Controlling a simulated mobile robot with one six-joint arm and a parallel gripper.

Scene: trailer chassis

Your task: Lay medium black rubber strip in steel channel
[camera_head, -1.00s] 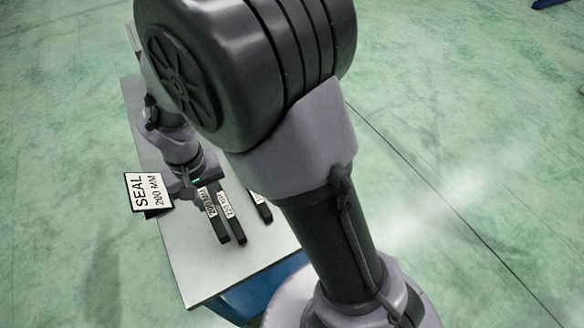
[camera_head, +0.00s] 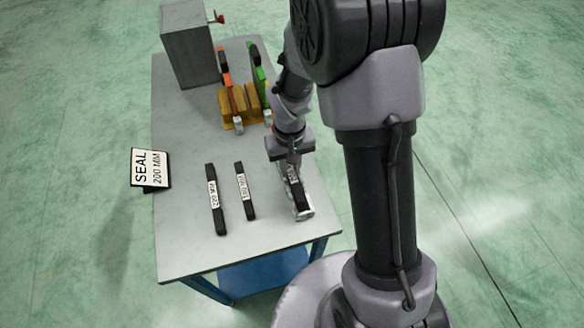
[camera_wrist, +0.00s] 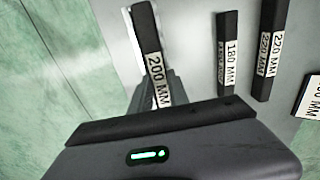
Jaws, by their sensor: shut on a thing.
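The medium black rubber strip (camera_head: 295,187), with a white 200 MM label, is held by my gripper (camera_head: 290,162) at the right side of the table. It lies along the pale steel channel (camera_head: 304,213), lined up with it from above. I cannot tell whether the strip is seated in the channel or just above it. In the wrist view, the strip (camera_wrist: 147,35) runs away from my gripper, with a pale channel edge beside its far end. My gripper is shut on the strip; its fingertips are mostly hidden.
The 220 MM strip (camera_head: 216,205) and 180 MM strip (camera_head: 245,192) lie left of the channel. A SEAL 200 MM sign (camera_head: 150,168) stands at the table's left edge.

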